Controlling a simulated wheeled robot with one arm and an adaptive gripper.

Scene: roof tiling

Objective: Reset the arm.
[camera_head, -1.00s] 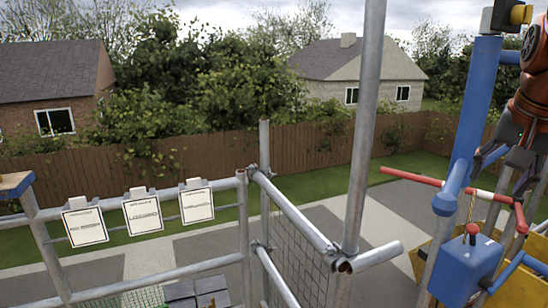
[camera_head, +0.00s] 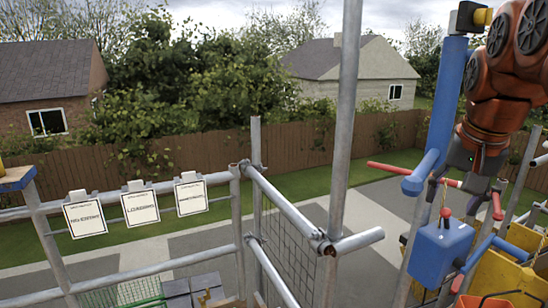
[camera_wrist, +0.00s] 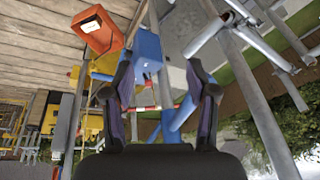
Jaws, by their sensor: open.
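My gripper (camera_wrist: 160,78) is open in the wrist view. Its two dark fingers stand well apart, with nothing held between them. Beyond the gap are a blue box (camera_wrist: 148,50) and a red and white bar, apparently farther off. In the head view my orange-red arm (camera_head: 505,95) hangs at the right edge.
A blue post (camera_head: 445,100) and blue box (camera_head: 441,250) stand at the right, beside yellow containers (camera_head: 500,275). Grey scaffold poles (camera_head: 342,130) cross the middle. Three paper signs (camera_head: 140,207) hang on the left rail. The wrist view shows an orange box (camera_wrist: 97,30) near wooden boards (camera_wrist: 40,40).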

